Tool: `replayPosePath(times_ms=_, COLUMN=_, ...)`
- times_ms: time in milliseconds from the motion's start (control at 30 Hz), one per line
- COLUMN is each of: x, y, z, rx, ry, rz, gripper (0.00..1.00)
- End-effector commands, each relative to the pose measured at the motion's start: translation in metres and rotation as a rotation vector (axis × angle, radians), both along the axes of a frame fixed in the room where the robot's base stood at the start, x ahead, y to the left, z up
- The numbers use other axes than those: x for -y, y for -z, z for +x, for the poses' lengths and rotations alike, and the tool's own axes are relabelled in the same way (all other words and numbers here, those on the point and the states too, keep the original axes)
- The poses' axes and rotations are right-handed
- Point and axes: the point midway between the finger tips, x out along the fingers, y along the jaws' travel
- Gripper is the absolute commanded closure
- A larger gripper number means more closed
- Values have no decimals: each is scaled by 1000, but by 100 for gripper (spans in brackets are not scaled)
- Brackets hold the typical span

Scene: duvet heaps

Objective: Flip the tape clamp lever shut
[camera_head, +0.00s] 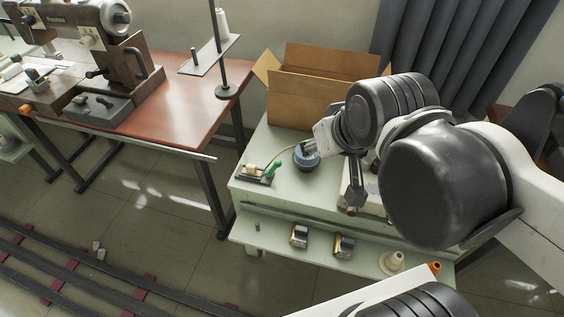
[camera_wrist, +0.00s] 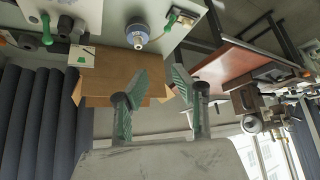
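A small dark fixture with a cream roll (camera_head: 252,169) sits at the left front corner of the pale green table. A green lever (camera_head: 273,169) stands tilted at its right side. It also shows near the top of the upside-down wrist view (camera_wrist: 170,21). A thin pale strand runs from the fixture toward a blue-rimmed reel (camera_head: 307,157), also in the wrist view (camera_wrist: 137,31). My gripper (camera_wrist: 157,82) is open and empty, its two green-padded fingers apart. It is clear of the lever. In the head view my arm's end is above and right of the reel; the fingertips are unclear there.
An open cardboard box (camera_head: 300,97) stands at the table's back. A second green handle (camera_wrist: 46,29) stands on a device partly hidden by my arm in the head view. A lower shelf (camera_head: 270,240) holds small parts. A sewing machine (camera_head: 75,45) stands on the brown table.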

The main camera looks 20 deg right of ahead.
Motion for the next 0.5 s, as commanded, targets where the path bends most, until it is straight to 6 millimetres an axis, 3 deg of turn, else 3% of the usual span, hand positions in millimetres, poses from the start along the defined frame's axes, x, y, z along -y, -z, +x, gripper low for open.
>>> replayPosePath(times_ms=33, x=0, y=1, z=2, rx=-5, ry=13, rz=12, gripper=83)
replayPosePath(times_ms=167, x=2, y=7, z=10, rx=-29, ry=83, rz=77, gripper=100)
replayPosePath(times_ms=500, x=7, y=33, z=45, rx=-139, ry=378, rz=346, gripper=100)
